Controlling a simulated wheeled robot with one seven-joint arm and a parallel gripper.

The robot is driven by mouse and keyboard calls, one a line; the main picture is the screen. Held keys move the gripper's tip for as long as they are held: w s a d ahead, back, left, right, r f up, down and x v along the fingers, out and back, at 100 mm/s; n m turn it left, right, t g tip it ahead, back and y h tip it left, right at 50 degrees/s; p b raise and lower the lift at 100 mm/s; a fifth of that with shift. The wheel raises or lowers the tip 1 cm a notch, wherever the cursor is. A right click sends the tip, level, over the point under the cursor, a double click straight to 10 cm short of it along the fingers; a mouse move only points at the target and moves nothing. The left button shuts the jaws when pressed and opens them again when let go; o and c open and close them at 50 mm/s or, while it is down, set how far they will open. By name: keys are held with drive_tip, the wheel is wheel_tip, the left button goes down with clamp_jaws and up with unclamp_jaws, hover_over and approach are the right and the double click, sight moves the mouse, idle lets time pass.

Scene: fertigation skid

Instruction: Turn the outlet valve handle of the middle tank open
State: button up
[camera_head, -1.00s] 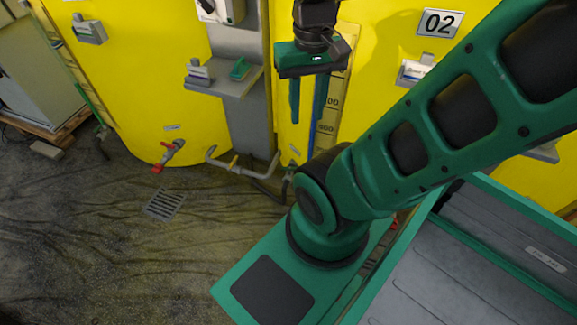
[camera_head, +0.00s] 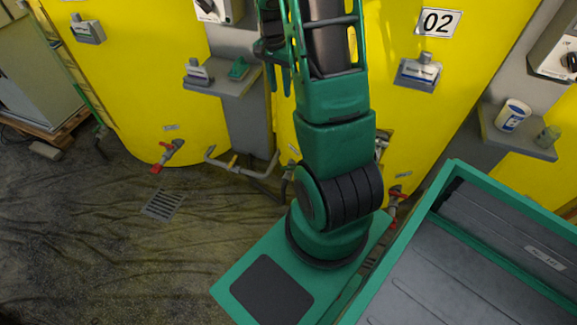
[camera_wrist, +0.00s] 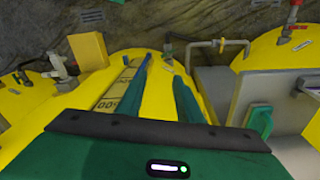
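The middle tank (camera_head: 385,30) is yellow, with a plate reading 02. A valve with a red handle (camera_head: 397,192) shows low on its right, just right of my arm's base, partly hidden. Whether this handle is open or closed is too small to tell. My gripper (camera_head: 279,80) is in front of the middle tank, high above that valve and left of it, mostly hidden by my arm. In the wrist view my gripper (camera_wrist: 160,75) has its two green fingers apart with nothing between them, pointing over the yellow tank with its level scale (camera_wrist: 115,90).
The left tank (camera_head: 140,80) has its own red-handled valve (camera_head: 168,155). A grey pipe (camera_head: 235,165) runs low between the tanks. Shelves (camera_head: 222,80) with small items stick out between tanks, and a cup (camera_head: 512,115) stands at right. A floor drain (camera_head: 163,204) lies in open floor.

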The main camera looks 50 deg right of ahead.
drive_tip(key=w+d+f+m, duration=0.3)
drive_tip(key=d+f, duration=0.1)
drive_tip(key=f, duration=0.7)
drive_tip(key=w+d+f+m, duration=0.2)
drive_tip(key=w+d+f, duration=0.15)
drive_tip(key=f, duration=0.65)
drive_tip(key=s+f+m, duration=0.1)
drive_tip(key=f+m, duration=0.1)
drive_tip(key=f, duration=0.9)
drive_tip(key=d+f+m, duration=0.1)
drive_tip(key=f+m, duration=0.1)
drive_tip(key=f, duration=0.9)
drive_tip(key=s+f+m+y, duration=0.1)
drive_tip(key=f, duration=1)
drive_tip(key=shift+s+d+m+t, duration=0.3)
drive_tip(key=shift+s+d+m, duration=0.05)
drive_tip(key=shift+d+m, duration=0.05)
drive_tip(key=shift+c, duration=0.4)
